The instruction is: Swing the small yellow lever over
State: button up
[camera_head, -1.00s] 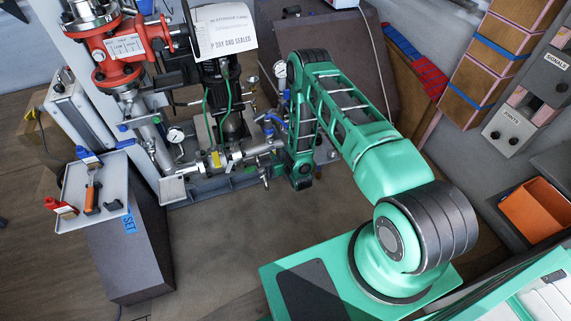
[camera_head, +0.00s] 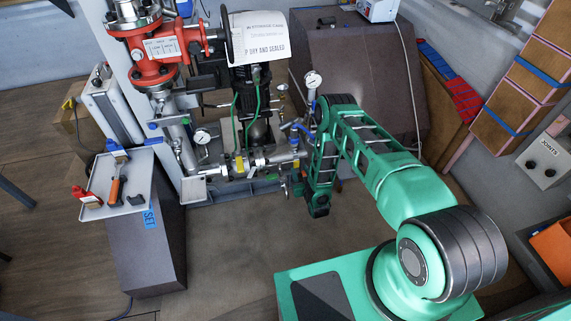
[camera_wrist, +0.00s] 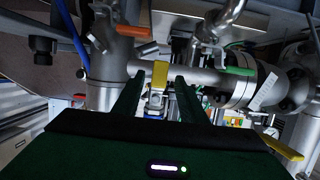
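In the wrist view a small yellow lever (camera_wrist: 160,75) stands upright on a valve fitting at a grey metal pipe. My gripper (camera_wrist: 158,92) shows there as two dark green fingers, spread apart with an open gap. The lever appears in that gap, beyond or near the fingertips; I cannot tell whether either finger touches it. In the head view my arm reaches the right end of the pipework, and its links hide the gripper. A yellow part (camera_head: 240,166) shows on the pipe there; I cannot tell if it is the same lever.
A flanged joint (camera_wrist: 262,85) sits right of the fingers, with pipework above. Another yellow piece (camera_wrist: 284,147) is at lower right. In the head view a red valve body (camera_head: 150,50) stands behind the pipework, and a tool tray (camera_head: 140,170) is at left. Floor in front is clear.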

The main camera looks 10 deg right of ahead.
aim_at(297, 165)
jog(key=shift+x, duration=2.05)
jog(key=shift+c, duration=0.5)
jog(key=c, duration=0.7)
